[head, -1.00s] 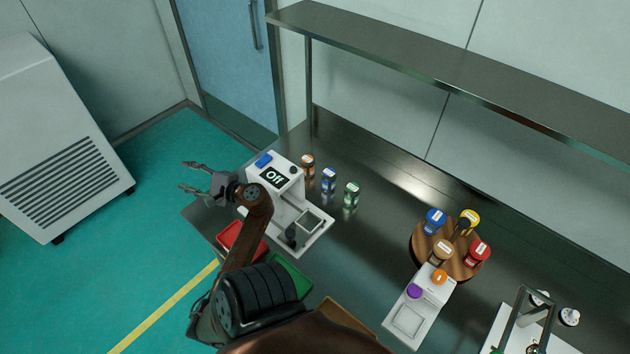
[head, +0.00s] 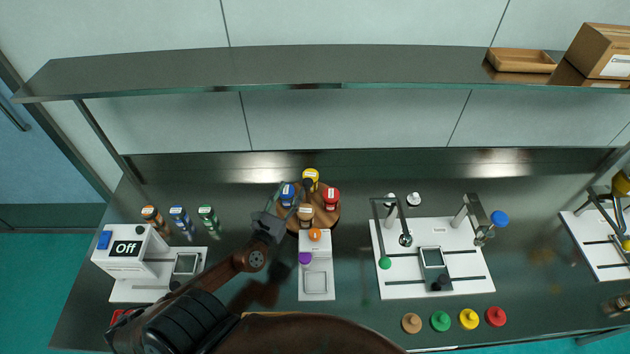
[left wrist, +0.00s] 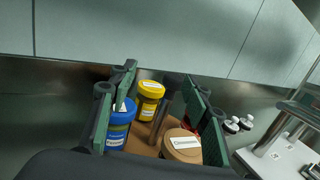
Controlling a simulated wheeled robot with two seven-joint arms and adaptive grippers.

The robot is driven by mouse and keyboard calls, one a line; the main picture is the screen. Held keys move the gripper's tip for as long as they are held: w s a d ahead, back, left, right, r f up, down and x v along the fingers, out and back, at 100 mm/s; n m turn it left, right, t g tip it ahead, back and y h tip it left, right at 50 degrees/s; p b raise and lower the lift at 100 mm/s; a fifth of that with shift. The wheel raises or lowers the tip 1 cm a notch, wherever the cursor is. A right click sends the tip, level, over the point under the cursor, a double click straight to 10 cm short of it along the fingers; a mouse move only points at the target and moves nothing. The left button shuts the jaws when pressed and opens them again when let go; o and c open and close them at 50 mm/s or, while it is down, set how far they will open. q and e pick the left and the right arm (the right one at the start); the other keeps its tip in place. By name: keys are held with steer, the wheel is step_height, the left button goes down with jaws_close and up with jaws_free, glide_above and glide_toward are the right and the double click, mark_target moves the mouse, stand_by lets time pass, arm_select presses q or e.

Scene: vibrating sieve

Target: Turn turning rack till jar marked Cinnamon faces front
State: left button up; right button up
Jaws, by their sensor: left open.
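The turning rack is a round wooden disc (head: 325,217) with a dark central post. It carries a blue jar (head: 287,195) at left, a yellow jar (head: 311,175) at the back, a red jar (head: 331,197) at right and a tan jar (head: 305,213) at the front. Their labels are too small to read. My left gripper (head: 272,205) is open at the rack's left side, close to the blue jar. In the left wrist view the blue jar (left wrist: 120,125), yellow jar (left wrist: 150,96) and tan jar (left wrist: 181,147) show between or behind the open fingers. My right gripper is out of view.
A white device (head: 316,275) with orange and purple knobs stands in front of the rack. Three jars (head: 180,217) and a machine reading Off (head: 128,247) are at left. A white board with fixtures (head: 455,262) is at right. A shelf (head: 300,68) runs above.

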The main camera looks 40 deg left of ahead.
mark_target(305, 186)
arm_select(q)
steer(key=shift+w+d+f+m+h, duration=0.3)
steer(key=shift+d+f, duration=0.1)
steer(key=shift+d, duration=0.25)
steer(key=shift+w+d+f+m+h, duration=0.3)
steer(key=shift+d+f, duration=0.1)
steer(key=shift+d, duration=0.2)
steer(key=w, duration=0.2)
steer(key=w+a, duration=0.1)
steer(key=w, duration=0.1)
steer(key=w+p, duration=0.1)
steer(key=w, duration=0.2)
steer(key=shift+a, duration=0.15)
steer(key=shift+c, duration=0.6)
jaws_close()
